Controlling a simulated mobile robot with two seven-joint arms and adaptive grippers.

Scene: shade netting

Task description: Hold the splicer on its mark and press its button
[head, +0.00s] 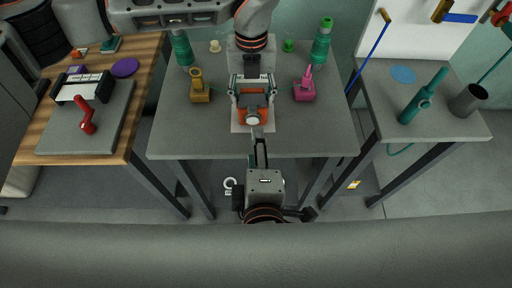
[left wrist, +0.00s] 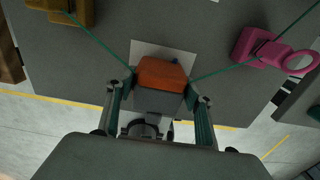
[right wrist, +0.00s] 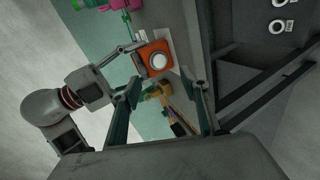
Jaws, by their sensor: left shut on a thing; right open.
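The splicer (head: 252,111) is an orange and grey block with a pale round button on its front face. It stands on a white square mark (head: 237,127) on the middle grey table. My left gripper (head: 252,99) is shut on the splicer from behind, a finger at each side, as its wrist view shows (left wrist: 160,80). My right gripper (head: 257,134) is open in front of the splicer. In the right wrist view the button (right wrist: 158,61) faces my right gripper's open fingers (right wrist: 159,77).
A mustard holder (head: 200,92) and a pink holder (head: 304,90) flank the splicer. Thin green cords (left wrist: 100,46) run towards them. Green bottles (head: 321,45) stand behind. Side tables left (head: 60,148) and right (head: 440,135) carry other tools.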

